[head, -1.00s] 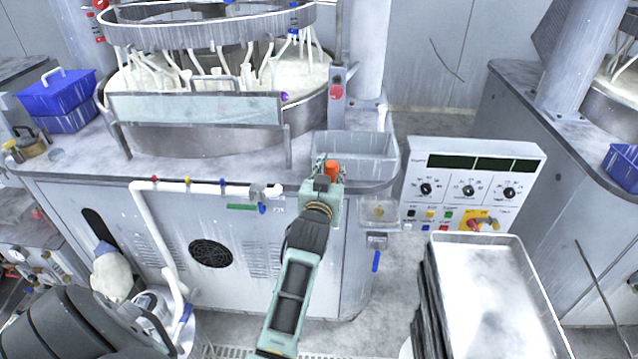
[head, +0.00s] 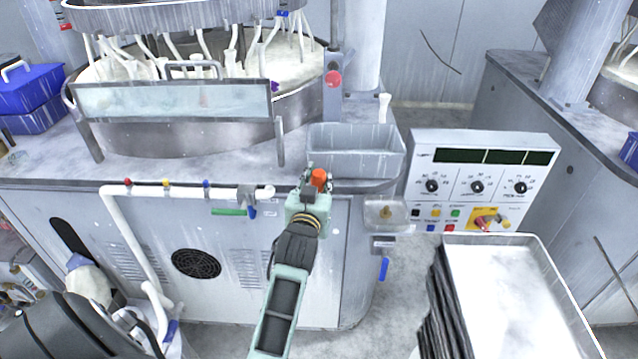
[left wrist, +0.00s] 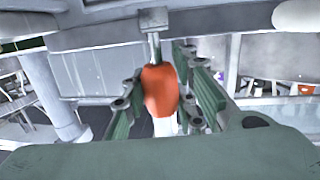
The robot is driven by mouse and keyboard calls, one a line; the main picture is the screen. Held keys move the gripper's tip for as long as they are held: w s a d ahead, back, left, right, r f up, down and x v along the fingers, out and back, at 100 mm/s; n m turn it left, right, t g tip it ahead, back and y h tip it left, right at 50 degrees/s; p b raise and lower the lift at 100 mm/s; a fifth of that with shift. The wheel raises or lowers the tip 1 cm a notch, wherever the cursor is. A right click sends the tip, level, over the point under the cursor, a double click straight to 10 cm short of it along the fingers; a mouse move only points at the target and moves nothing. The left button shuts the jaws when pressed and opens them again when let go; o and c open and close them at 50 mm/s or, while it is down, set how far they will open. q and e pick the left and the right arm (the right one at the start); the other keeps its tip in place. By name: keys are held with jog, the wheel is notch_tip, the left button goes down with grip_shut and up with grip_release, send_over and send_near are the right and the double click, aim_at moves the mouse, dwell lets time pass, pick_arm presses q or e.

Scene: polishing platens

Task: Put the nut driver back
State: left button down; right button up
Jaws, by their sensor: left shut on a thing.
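The nut driver has an orange handle (head: 319,178), which shows in the head view at the tip of my left gripper (head: 313,176). In the left wrist view the orange handle (left wrist: 160,90) stands between the green fingers, with a metal shaft and a wider grey end above it. My left gripper is shut on the handle. In the head view it is at the front left of an open grey bin (head: 355,162) on the machine's deck corner. I cannot tell whether the driver touches the bin. My right gripper is not in view.
The polishing machine with its white hoses and round platen basin (head: 180,135) stands behind. A control panel (head: 480,183) is right of the bin, with a metal tray (head: 515,237) in front of it. Blue boxes (head: 30,100) sit at the far left.

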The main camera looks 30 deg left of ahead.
pick_arm(q)
jog(key=shift+s+d+f, duration=0.1)
jog(key=shift+s+d, duration=0.05)
jog(key=shift+f+b, duration=0.3)
jog(key=shift+f, duration=0.25)
jog(key=c, duration=1.8)
grip_release()
jog(key=shift+r, duration=0.1)
jog(key=o, duration=0.4)
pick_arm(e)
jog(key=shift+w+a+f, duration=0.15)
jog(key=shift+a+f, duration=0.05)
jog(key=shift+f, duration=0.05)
